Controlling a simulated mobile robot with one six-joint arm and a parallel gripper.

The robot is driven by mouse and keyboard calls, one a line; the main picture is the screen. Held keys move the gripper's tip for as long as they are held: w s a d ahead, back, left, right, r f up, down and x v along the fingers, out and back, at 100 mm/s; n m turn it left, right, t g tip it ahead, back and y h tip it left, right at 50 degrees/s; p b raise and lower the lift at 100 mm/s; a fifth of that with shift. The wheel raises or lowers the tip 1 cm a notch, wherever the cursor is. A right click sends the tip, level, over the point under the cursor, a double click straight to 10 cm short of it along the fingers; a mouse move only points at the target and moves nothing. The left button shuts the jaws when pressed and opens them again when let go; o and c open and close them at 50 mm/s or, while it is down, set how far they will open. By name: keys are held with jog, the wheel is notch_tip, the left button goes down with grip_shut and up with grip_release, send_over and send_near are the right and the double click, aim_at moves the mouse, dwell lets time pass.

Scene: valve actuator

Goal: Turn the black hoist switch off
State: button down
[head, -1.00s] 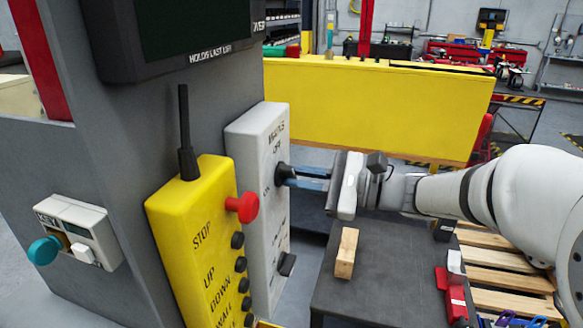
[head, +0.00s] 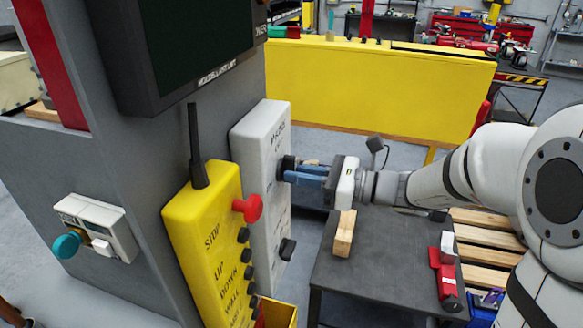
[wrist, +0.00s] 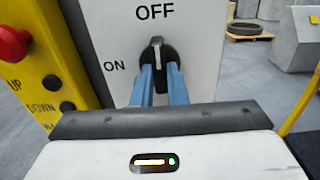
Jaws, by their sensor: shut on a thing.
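A black rotary switch knob (head: 286,168) sits on the upper part of the grey-white panel box (head: 262,130). In the wrist view the knob (wrist: 157,58) has a white pointer mark that points up toward the word OFF; ON is printed to its left. My gripper (wrist: 160,75) has its two blue fingers on either side of the knob, shut on it. In the head view my gripper (head: 300,175) reaches the knob from the right. A second black switch (head: 287,248) is lower on the same box, clear of my gripper. The box's heading is hard to read.
A yellow pendant box (head: 205,240) with a red stop button (head: 248,208) and black buttons stands close left of the panel box. A dark table (head: 375,255) with a wooden block (head: 344,234) is below my arm. A yellow barrier (head: 390,90) stands behind.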

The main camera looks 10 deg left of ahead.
jog(key=shift+w+r, duration=0.1)
jog(key=shift+r, duration=0.15)
jog(key=c, duration=1.5)
grip_release()
jog(key=shift+d, duration=0.25)
jog(key=shift+o, duration=0.3)
jog(key=shift+a+f, duration=0.1)
jog(key=shift+a, duration=0.05)
jog(key=d+b, duration=0.2)
jog(key=d, duration=0.6)
jog(key=shift+s, duration=0.35)
